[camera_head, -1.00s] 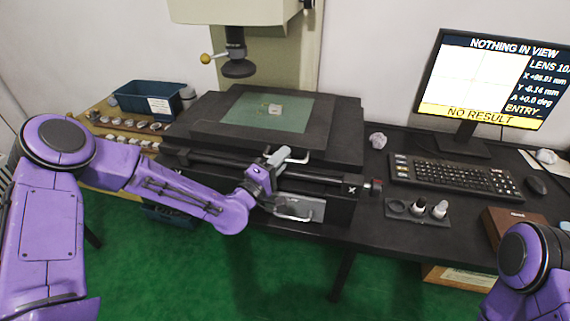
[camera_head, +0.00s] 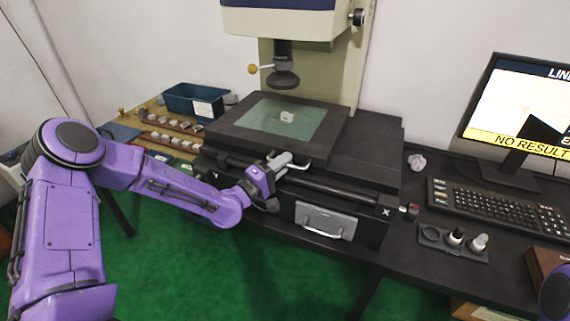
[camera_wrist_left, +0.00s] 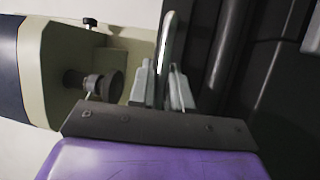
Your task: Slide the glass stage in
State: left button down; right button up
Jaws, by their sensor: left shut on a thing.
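The glass stage is a black slab (camera_head: 224,127) with a greenish glass window (camera_head: 262,118), on the black base of the measuring machine. A small pale ring-like part (camera_head: 287,117) lies on the glass, roughly below the lens (camera_head: 285,80) in the picture. My left gripper (camera_head: 288,161) is at the stage's front edge, shut on its handle. In the left wrist view a thin, light curved bar (camera_wrist_left: 166,42) stands between the two grey fingers (camera_wrist_left: 163,88). The fingers partly hide the handle. My right gripper is out of view.
A blue bin (camera_head: 192,101) and a wooden board (camera_head: 152,134) with several small rings are at left. A monitor (camera_head: 520,120), keyboard (camera_head: 490,207) and small holder (camera_head: 450,242) are at right. The base's right end (camera_head: 378,150) is bare beside the stage.

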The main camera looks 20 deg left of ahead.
pick_arm(q)
jog(key=c, duration=1.1)
grip_release()
jog(key=shift+a, duration=0.15)
jog(key=shift+c, duration=0.2)
jog(key=v, duration=1)
jog(key=shift+s, duration=0.25)
jog(key=shift+a+f, duration=0.1)
